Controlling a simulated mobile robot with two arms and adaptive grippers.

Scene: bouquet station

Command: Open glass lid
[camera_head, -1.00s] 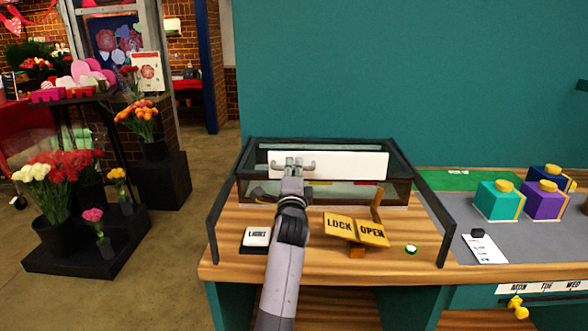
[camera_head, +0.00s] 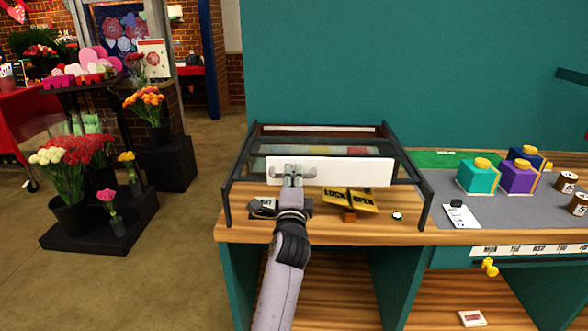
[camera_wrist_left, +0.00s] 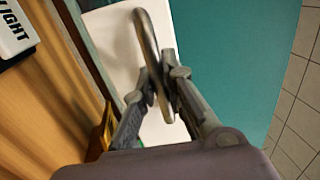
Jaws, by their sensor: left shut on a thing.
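The glass lid shows as a dark-framed clear panel with a white front plate (camera_head: 345,172) on the case between two dark side rails. A grey metal handle (camera_head: 308,172) sits on the white plate. My left gripper (camera_head: 291,174) is shut on this handle. The left wrist view shows the two fingers (camera_wrist_left: 160,92) around the handle bar (camera_wrist_left: 148,40), with the white plate (camera_wrist_left: 112,45) behind. The plate stands in front of the case's back part and hides part of the yellow LOCK/OPEN sign (camera_head: 350,198). My right gripper is not in view.
A grey mat (camera_head: 450,217) with teal and purple boxes lies right of the case. A small white-green button (camera_head: 397,215) is on the wooden counter. A black-and-white label block (camera_wrist_left: 15,32) shows in the left wrist view. Flower buckets (camera_head: 72,214) stand on the left.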

